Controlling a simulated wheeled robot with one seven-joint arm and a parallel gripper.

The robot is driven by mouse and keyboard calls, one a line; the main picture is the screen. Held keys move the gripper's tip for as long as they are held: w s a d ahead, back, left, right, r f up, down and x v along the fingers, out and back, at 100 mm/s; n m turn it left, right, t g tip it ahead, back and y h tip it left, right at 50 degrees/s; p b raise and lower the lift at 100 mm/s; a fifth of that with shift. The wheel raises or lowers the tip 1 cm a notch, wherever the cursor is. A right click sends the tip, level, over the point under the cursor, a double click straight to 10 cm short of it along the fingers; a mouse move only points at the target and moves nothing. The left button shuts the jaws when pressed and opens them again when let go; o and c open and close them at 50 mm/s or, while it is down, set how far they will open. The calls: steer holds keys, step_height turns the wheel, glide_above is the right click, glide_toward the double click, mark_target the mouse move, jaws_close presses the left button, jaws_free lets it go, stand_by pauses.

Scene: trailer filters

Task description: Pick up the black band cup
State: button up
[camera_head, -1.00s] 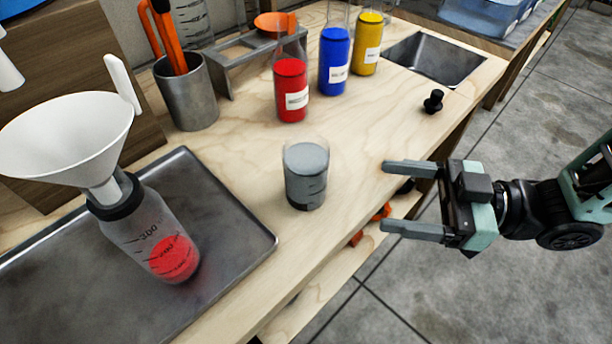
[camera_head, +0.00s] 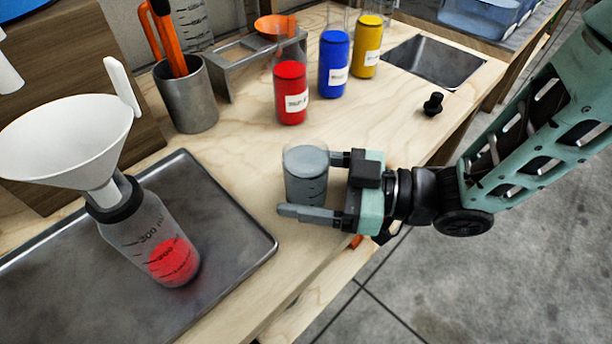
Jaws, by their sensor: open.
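A clear grey cup (camera_head: 305,168) with dark markings stands upright on the wooden bench, right of the metal tray. It is the only loose cup in the middle of the bench; its lower part is partly covered by my near finger. My gripper (camera_head: 304,186) is open at the cup from the right, low over the bench. One finger is on the near side of the cup; the other is at its far right side, its tip apparently hidden behind the cup. I cannot tell whether the fingers touch it.
A metal tray (camera_head: 222,205) holds a bottle (camera_head: 150,232) with red liquid and a white funnel (camera_head: 68,140). Red (camera_head: 291,92), blue (camera_head: 334,62) and yellow (camera_head: 366,46) bottles stand behind the cup. A small black stopper (camera_head: 433,104) lies near a sink (camera_head: 435,60).

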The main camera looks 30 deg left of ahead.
steer(key=c, duration=1.2)
steer(key=shift+r, duration=0.25)
steer(key=shift+r+p, duration=0.75)
steer(key=shift+r, duration=3.95)
steer(key=shift+r, duration=0.1)
